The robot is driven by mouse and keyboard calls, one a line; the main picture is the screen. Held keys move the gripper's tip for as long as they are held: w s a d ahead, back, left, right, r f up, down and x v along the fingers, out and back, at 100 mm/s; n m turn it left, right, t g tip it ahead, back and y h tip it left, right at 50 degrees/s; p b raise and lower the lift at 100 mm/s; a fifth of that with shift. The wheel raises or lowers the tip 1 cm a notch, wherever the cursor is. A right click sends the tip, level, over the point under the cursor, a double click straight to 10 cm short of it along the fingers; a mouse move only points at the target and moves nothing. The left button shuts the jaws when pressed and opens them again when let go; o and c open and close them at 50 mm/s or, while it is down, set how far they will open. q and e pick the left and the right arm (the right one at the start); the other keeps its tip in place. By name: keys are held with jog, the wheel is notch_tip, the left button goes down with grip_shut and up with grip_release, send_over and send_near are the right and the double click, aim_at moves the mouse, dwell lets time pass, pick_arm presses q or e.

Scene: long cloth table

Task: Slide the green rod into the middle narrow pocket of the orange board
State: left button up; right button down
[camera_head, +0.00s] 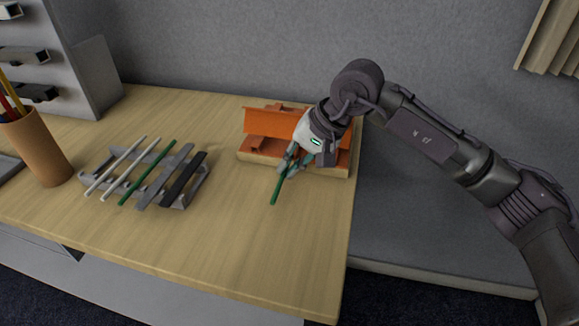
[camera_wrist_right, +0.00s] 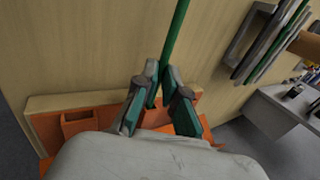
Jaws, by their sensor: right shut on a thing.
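My right gripper (camera_head: 290,162) is shut on a green rod (camera_head: 278,188) just in front of the orange board. In the right wrist view, the green rod (camera_wrist_right: 177,38) sticks out from between the fingertips (camera_wrist_right: 162,88), away from the board. The orange board (camera_head: 262,122) stands at the table's right end on a pale wooden base (camera_head: 256,158). My gripper and wrist cover its middle and part of its right side, so the middle pocket is hidden. In the right wrist view, one square opening of the orange board (camera_wrist_right: 78,122) shows left of the fingers. My left gripper is not in view.
A grey rack (camera_head: 197,192) left of the board holds several rods and strips, including another green rod (camera_head: 147,172). A brown cup (camera_head: 38,148) with pencils and a grey shelf unit (camera_head: 92,78) stand further left. The tabletop (camera_head: 225,230) between rack and board is clear.

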aim_at(296, 152)
jog(key=shift+w+d, duration=0.3)
jog(key=shift+w, duration=0.65)
jog(key=shift+w+d, duration=0.3)
jog(key=shift+w, duration=0.65)
jog(key=c, duration=1.2)
grip_release()
jog(key=shift+v, duration=4)
jog(key=shift+s+a, duration=0.1)
jog(key=shift+a, duration=0.05)
